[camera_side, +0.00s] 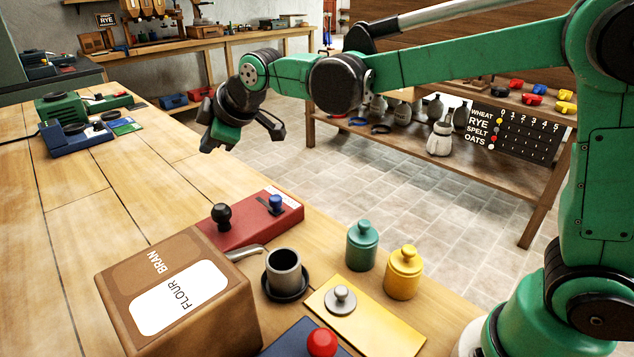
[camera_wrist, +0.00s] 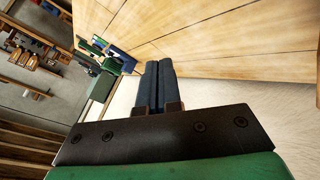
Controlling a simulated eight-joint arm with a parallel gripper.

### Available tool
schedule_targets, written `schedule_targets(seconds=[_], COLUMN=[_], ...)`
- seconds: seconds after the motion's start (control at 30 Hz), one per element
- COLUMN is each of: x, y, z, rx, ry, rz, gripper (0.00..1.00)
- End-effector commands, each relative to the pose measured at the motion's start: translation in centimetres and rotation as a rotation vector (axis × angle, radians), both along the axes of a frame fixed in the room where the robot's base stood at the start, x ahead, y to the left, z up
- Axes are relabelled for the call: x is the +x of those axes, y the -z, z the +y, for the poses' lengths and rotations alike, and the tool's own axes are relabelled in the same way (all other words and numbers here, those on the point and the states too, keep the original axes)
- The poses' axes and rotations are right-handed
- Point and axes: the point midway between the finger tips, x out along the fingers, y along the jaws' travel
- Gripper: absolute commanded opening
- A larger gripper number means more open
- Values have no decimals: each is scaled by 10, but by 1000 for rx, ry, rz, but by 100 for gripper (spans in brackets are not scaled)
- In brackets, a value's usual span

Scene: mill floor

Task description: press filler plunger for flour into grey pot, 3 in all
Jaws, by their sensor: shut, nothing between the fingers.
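The filler is a brown box (camera_side: 178,290) with a white FLOUR panel and a brown BRAN panel. A metal spout (camera_side: 247,252) reaches from it toward the grey pot (camera_side: 284,268), which stands upright and open on a black dish. Round knobs stand near the box: black (camera_side: 221,215) and blue (camera_side: 275,203) by a red base, grey (camera_side: 341,298) on a yellow plate, red (camera_side: 322,342) on a dark blue base. Which is the flour plunger I cannot tell. My gripper (camera_wrist: 158,66) is shut and empty, above the bench's far edge, well away from the filler. The pot's contents are hidden.
Lidded teal (camera_side: 361,246) and yellow (camera_side: 403,272) pots stand right of the grey pot. Green and blue machines (camera_side: 75,125) sit at the far left of the bench. The bench's middle is clear. A peg board (camera_side: 510,135) stands on a shelf behind.

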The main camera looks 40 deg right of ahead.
Motion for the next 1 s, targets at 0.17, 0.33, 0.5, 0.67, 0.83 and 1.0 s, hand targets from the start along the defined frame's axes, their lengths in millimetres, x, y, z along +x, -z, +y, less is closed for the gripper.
schedule_targets(seconds=[0.17, 0.33, 0.5, 0.67, 0.83, 1.0], x=[0, 0, 0, 0, 0, 0], y=[14, 38, 62, 77, 86, 87], z=[0, 0, 0, 0, 0, 0], rx=[1, 1, 1, 1, 1, 1], ry=[1, 1, 1, 1, 1, 1], rz=[0, 0, 0, 0, 0, 0], gripper=[0, 0, 0, 0, 0, 0])
